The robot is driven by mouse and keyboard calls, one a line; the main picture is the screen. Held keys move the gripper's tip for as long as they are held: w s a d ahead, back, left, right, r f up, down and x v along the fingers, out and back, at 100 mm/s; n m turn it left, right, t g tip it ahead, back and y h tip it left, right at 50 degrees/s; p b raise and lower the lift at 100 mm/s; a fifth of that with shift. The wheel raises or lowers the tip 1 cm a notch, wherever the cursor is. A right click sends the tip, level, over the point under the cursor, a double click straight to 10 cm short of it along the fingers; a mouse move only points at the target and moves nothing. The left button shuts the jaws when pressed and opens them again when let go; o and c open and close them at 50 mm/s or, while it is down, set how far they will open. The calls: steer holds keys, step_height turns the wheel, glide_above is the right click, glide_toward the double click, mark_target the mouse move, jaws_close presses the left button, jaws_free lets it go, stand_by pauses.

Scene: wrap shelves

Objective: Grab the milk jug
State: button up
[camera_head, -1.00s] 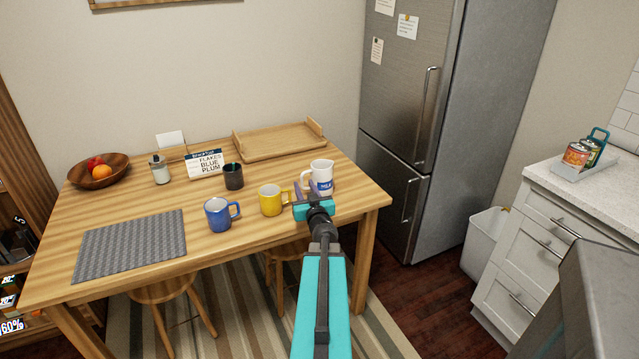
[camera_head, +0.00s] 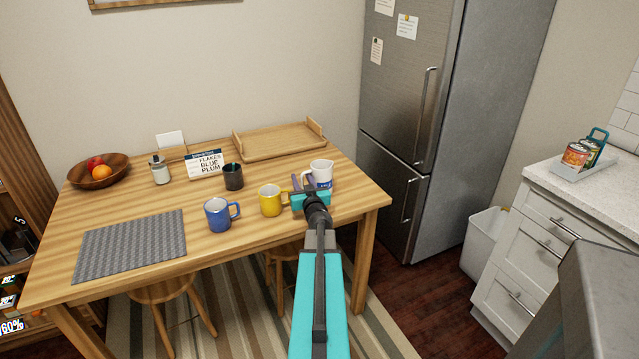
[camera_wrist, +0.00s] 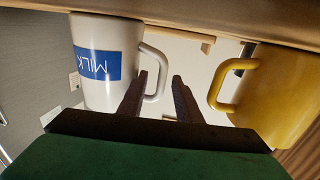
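The milk jug (camera_head: 321,169) is white with a blue MILK label and stands upright near the table's right end. In the wrist view, which is upside down, the jug (camera_wrist: 97,62) is at the left with its handle pointing right. My gripper (camera_head: 304,184) is at the jug's near side, partly covering the label in the head view. In the wrist view my gripper (camera_wrist: 159,78) is open. The jug's handle appears between the two fingers, with the left finger overlapping the handle's edge. I cannot tell whether they touch.
A yellow mug (camera_head: 270,202) stands close left of my gripper. A blue mug (camera_head: 217,216) and a black cup (camera_head: 233,177) are farther left. A wooden tray (camera_head: 280,144) lies behind the jug. The wooden table's (camera_head: 345,212) front right corner is clear.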

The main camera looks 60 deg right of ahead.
stand_by(0.4)
jaws_close()
stand_by(1.3)
